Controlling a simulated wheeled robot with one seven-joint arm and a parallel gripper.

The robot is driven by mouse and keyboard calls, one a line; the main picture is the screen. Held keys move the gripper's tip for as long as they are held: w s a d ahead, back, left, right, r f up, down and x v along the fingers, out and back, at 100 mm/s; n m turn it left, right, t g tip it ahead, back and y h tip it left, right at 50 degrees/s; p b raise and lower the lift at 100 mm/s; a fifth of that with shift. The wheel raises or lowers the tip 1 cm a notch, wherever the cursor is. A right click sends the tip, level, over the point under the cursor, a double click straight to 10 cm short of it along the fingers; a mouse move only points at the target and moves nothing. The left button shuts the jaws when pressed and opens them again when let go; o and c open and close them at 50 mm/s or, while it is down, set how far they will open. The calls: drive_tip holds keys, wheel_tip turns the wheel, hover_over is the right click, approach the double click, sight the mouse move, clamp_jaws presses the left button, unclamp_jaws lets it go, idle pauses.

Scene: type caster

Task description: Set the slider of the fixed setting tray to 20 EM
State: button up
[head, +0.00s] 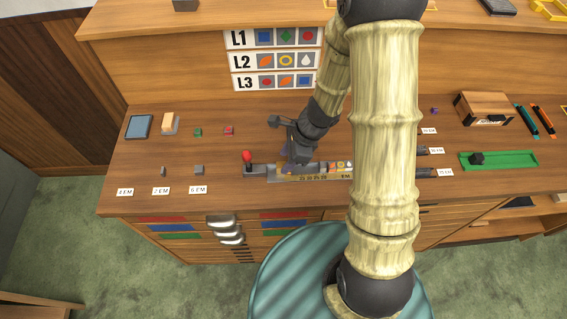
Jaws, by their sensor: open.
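The setting tray (318,178) lies along the front of the wooden desk, with a numbered scale ending in EM on its front face. The scale figures are too small to read surely. A red-knobbed lever (247,157) stands at its left end. Picture tiles (341,166) sit in its right part. My gripper (291,163) is open and points down at the left-middle part of the tray. It covers the slider area, so I cannot tell the slider's setting or whether the fingers touch it.
Small blocks (199,170) stand behind EM labels (198,190) at left. A green tray (505,160) with a black piece and a wooden box (484,107) are at right. A sign board (273,60) with rows L1 to L3 is behind. My arm hides the desk right of the tray.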

drive_tip(key=shift+x, duration=1.25)
clamp_jaws()
drive_tip(key=d, duration=0.9)
drive_tip(key=shift+s+d, duration=0.1)
drive_tip(key=shift+d, duration=0.2)
unclamp_jaws()
drive_tip(key=shift+a, duration=0.1)
